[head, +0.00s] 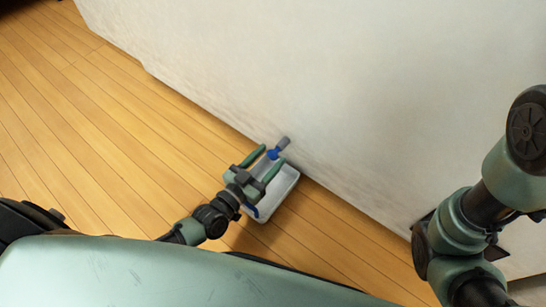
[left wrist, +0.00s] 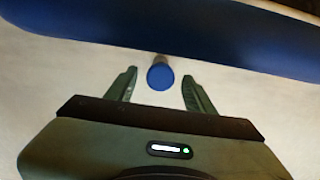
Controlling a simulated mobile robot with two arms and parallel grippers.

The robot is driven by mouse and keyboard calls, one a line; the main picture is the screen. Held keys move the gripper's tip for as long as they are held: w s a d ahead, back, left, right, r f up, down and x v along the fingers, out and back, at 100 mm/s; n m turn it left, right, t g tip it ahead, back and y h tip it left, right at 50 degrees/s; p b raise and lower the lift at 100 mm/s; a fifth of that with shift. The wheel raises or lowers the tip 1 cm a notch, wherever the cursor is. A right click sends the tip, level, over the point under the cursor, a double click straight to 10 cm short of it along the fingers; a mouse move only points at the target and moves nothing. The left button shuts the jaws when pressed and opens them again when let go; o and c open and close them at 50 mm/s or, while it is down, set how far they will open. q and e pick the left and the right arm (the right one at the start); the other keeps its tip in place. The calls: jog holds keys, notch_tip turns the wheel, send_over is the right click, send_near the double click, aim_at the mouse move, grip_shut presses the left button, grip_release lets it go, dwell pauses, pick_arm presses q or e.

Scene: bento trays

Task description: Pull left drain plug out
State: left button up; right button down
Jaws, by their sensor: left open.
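A drain plug shows in the head view as a blue piece (head: 272,155) with a grey stem by the foot of the pale wall. In the left wrist view its round blue end (left wrist: 160,77) faces me, with a short dark stem behind it. My left gripper (head: 274,153) is open, and its green fingers point at the plug. In the left wrist view the left gripper (left wrist: 160,75) has one finger on each side of the blue end, with a visible gap on both sides. My right gripper is out of view; only its arm shows.
A white tray (head: 289,186) lies on the wooden floor (head: 110,130), below my left gripper. The pale wall (head: 330,80) rises just beyond. A wide dark blue band (left wrist: 170,30) crosses the top of the left wrist view. The floor at the left is clear.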

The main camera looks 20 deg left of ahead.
pick_arm(q)
jog(key=shift+b+x, duration=0.3)
jog(key=shift+x, duration=0.75)
grip_shut()
